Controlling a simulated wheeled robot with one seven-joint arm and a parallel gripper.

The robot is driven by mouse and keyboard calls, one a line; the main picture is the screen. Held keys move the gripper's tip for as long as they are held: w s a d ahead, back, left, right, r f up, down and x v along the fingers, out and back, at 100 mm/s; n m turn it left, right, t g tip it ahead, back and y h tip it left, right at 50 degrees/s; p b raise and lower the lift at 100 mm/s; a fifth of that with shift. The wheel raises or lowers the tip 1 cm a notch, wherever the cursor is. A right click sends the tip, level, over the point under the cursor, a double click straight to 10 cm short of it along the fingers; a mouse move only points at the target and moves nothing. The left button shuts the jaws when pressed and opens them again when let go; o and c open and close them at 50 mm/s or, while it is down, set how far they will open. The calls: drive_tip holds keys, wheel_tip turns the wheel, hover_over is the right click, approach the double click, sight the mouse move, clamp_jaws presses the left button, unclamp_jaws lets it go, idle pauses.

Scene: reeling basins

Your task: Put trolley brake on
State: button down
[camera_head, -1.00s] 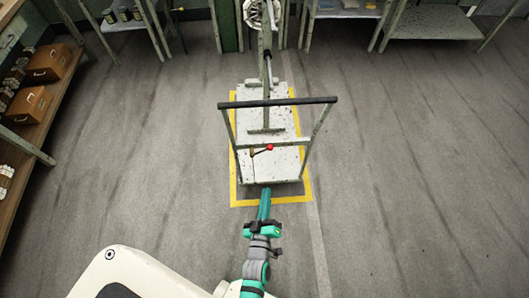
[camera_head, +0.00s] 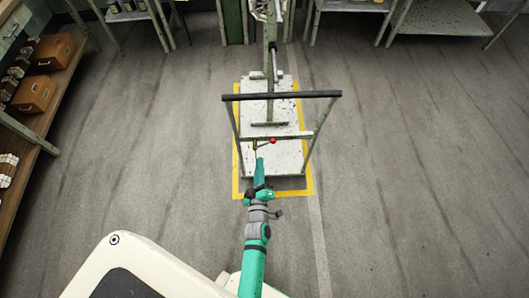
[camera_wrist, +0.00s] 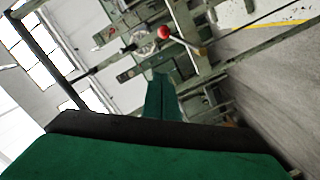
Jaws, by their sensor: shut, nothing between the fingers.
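The trolley (camera_head: 290,158) is a pale, speckled flat platform with a grey-green frame and a dark push bar (camera_head: 282,96). It stands inside a yellow floor outline. The brake lever, with a red ball knob (camera_head: 273,140), sits at the trolley's near cross rail and points right. In the wrist view the red knob (camera_wrist: 163,32) shows just above my fingertips, with a pale lever rod running right. My gripper (camera_head: 259,160) is shut and empty, just below and left of the knob. In the wrist view its green fingers (camera_wrist: 161,77) are together, apart from the knob.
A wooden shelf (camera_head: 52,100) with brown boxes (camera_head: 34,94) stands at the left. Grey tables (camera_head: 437,20) line the back. A post rises from the trolley's platform. The floor (camera_head: 420,170) to the right is clear.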

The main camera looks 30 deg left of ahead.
drive_tip(key=w+a+f, duration=0.2)
drive_tip(key=w, duration=0.8)
drive_tip(key=shift+w+f, duration=0.35)
drive_tip(key=shift+f, duration=0.05)
